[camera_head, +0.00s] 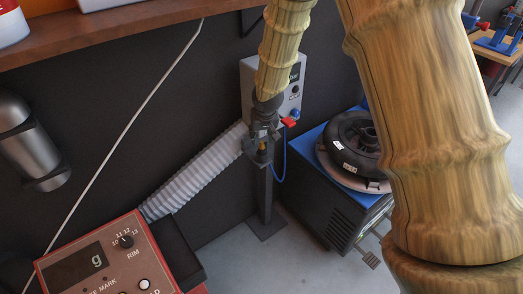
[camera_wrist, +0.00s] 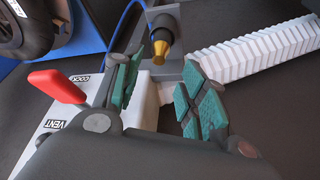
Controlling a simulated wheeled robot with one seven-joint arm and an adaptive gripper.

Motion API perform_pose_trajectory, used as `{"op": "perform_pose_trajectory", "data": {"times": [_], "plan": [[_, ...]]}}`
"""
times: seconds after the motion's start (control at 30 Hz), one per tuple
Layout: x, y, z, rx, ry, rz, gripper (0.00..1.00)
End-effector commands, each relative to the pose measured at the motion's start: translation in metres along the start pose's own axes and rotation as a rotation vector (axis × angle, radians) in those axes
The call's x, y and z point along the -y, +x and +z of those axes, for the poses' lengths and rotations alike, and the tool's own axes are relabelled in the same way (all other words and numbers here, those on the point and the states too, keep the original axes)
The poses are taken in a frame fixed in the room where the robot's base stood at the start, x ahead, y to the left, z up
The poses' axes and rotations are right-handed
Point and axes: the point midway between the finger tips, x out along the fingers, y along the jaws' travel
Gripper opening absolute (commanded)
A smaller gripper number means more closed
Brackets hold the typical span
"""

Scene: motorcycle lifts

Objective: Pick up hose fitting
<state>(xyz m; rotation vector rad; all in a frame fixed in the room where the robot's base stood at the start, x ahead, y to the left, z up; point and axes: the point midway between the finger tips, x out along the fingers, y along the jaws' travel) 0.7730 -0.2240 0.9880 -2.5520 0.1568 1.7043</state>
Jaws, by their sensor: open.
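A small brass-coloured piece, which looks like the hose fitting (camera_wrist: 161,47), sits at the end of a dark cylinder in the wrist view. It also shows as a small yellowish spot (camera_head: 262,152) just below my gripper in the head view. My gripper (camera_wrist: 158,88) is open, its two green-padded fingers apart with nothing held between them. The fitting lies beyond the fingertips, roughly in line with the gap. In the head view my gripper (camera_head: 263,132) is small and dark against the grey control box, so its fingers are hard to make out there.
A grey control box (camera_head: 249,75) with a red lever (camera_wrist: 57,86) stands close to my gripper. A ribbed white hose (camera_head: 191,183) runs beside it. A tyre (camera_head: 351,143) on a blue-topped machine (camera_head: 313,144) is at right; a red wheel balancer panel (camera_head: 105,262) is at lower left.

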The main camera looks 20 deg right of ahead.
Motion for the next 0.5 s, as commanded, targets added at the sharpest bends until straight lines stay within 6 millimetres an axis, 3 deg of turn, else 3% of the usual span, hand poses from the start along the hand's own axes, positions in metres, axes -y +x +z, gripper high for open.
{"op": "perform_pose_trajectory", "data": {"times": [0.27, 0.5], "plan": [[-0.001, 0.01, 0.001, 0.003, -0.001, 0.002, 0.42], [-0.003, 0.031, 0.003, 0.003, -0.001, 0.001, 0.42]]}}
